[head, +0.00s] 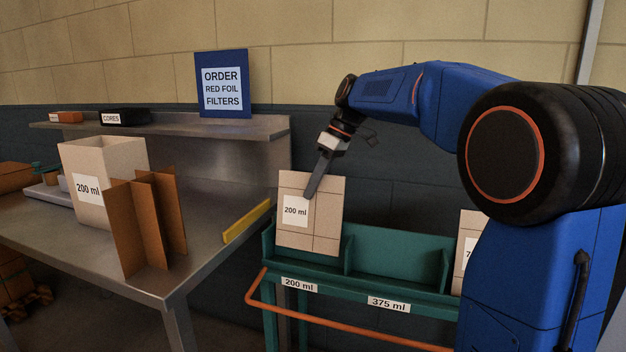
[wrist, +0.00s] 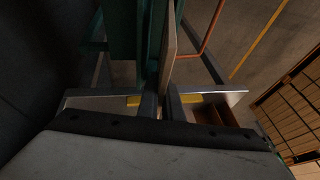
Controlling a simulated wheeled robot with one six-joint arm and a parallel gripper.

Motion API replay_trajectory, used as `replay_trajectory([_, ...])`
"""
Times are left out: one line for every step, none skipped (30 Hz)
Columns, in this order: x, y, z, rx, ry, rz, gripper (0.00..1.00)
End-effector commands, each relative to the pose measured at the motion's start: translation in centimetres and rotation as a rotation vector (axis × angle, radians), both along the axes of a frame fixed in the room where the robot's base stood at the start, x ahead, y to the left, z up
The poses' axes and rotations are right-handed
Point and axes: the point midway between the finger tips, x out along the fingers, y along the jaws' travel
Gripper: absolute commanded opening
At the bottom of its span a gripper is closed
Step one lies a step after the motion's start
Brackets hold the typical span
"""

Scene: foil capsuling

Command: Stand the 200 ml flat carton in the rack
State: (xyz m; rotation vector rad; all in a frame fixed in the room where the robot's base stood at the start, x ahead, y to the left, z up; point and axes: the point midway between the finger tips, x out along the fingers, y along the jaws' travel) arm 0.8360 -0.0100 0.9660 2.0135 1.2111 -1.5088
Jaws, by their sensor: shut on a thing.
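The 200 ml flat carton (head: 326,222) is a tan panel with a white label, upright at the left compartment of the green rack (head: 395,262), above the rack's own "200 ml" label. Its lower edge meets the rack's front wall; I cannot tell whether it rests on the rack floor. My gripper (head: 314,188) is shut on the carton's upper part, one finger showing in front of it. In the wrist view the carton (wrist: 170,45) shows nearly edge-on between the dark fingers (wrist: 161,103), beside the green rack (wrist: 124,40).
Another carton (head: 468,240) stands at the rack's right, partly hidden by my arm. The middle compartment is empty. An orange rail (head: 350,327) runs along the rack's front. Left is a metal table (head: 205,245) with an open 200 ml box (head: 112,205), brown dividers (head: 140,235) and a yellow strip (head: 247,221).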

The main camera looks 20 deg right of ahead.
Motion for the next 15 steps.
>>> replay_trajectory([0.0, 0.0, -0.4, 0.0, 0.002, 0.0, 0.0])
replay_trajectory([0.0, 0.0, -0.7, 0.0, 0.002, 0.001, 0.0])
replay_trajectory([0.0, 0.0, -1.0, 0.001, 0.001, 0.0, 0.0])
replay_trajectory([0.0, 0.0, -1.2, 0.001, 0.001, -0.001, 0.0])
replay_trajectory([0.0, 0.0, -1.5, 0.001, 0.001, -0.001, 0.0])
replay_trajectory([0.0, 0.0, -1.8, 0.0, 0.002, 0.0, 0.0])
replay_trajectory([0.0, 0.0, -2.0, 0.0, 0.002, 0.0, 0.0])
replay_trajectory([0.0, 0.0, -2.3, 0.0, 0.002, 0.0, 0.0])
replay_trajectory([0.0, 0.0, -2.6, 0.0, 0.002, 0.0, 0.0])
replay_trajectory([0.0, 0.0, -2.8, 0.001, 0.001, -0.001, 0.0])
replay_trajectory([0.0, 0.0, -3.0, 0.001, 0.001, -0.001, 0.0])
replay_trajectory([0.0, 0.0, -3.3, 0.001, 0.001, -0.001, 0.0])
replay_trajectory([0.0, 0.0, -3.5, 0.001, 0.001, -0.001, 0.0])
replay_trajectory([0.0, 0.0, -3.7, 0.001, 0.001, 0.0, 0.0])
replay_trajectory([0.0, 0.0, -3.9, 0.001, 0.001, 0.0, 0.0])
